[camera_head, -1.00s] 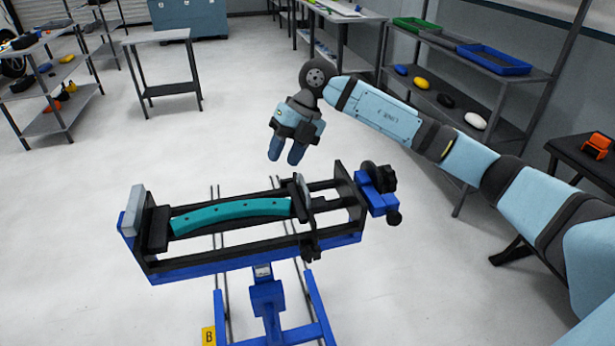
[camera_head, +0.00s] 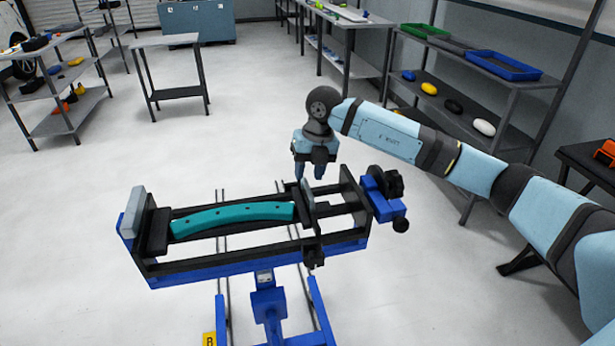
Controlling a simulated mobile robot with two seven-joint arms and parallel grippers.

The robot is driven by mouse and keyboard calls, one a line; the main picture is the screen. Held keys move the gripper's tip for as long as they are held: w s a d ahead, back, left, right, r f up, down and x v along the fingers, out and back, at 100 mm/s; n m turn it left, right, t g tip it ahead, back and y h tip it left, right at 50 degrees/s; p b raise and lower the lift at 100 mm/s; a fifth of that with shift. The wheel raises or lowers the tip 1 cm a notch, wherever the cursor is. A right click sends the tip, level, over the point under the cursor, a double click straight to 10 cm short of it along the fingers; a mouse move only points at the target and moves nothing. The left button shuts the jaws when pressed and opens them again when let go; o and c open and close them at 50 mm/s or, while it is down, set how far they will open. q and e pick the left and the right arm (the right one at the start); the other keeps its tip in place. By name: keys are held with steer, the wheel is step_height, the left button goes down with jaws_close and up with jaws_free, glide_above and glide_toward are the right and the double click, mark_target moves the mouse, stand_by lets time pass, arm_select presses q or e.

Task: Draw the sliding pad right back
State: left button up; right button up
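The clamp frame (camera_head: 190,274) is a long blue and black vise on a blue stand. The sliding pad (camera_head: 308,196), grey-faced on a black cross-carriage, sits right of the frame's middle. A teal curved bar (camera_head: 235,216) lies between it and the grey and black end block (camera_head: 133,212) at the left. Its right end is close to the sliding pad; whether they touch is unclear. My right gripper (camera_head: 309,176) points down just above and behind the pad. Its two fingers look apart, with nothing seen between them. Their contact with the pad is unclear. My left gripper is out of view.
A blue and black screw knob (camera_head: 388,190) stands at the frame's right end. Shelves with trays (camera_head: 503,65) are at the back right, a small table (camera_head: 165,42) at the back left, and a shelf rack (camera_head: 65,115) at the left. The floor around the stand is mostly clear.

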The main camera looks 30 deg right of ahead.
steer(key=shift+a+f, duration=0.2)
steer(key=shift+f, duration=0.75)
steer(key=shift+c, duration=0.2)
jaws_close()
steer(key=shift+d, duration=0.25)
steer(key=d, duration=0.3)
steer(key=s+d, duration=0.1)
steer(key=d, duration=0.2)
steer(key=s+d, duration=0.1)
steer(key=d, duration=0.2)
steer(key=shift+s+d, duration=0.2)
steer(key=shift+r, duration=0.1)
steer(key=shift+o, duration=0.2)
jaws_free()
steer(key=shift+d, duration=0.2)
steer(key=shift+s, duration=0.1)
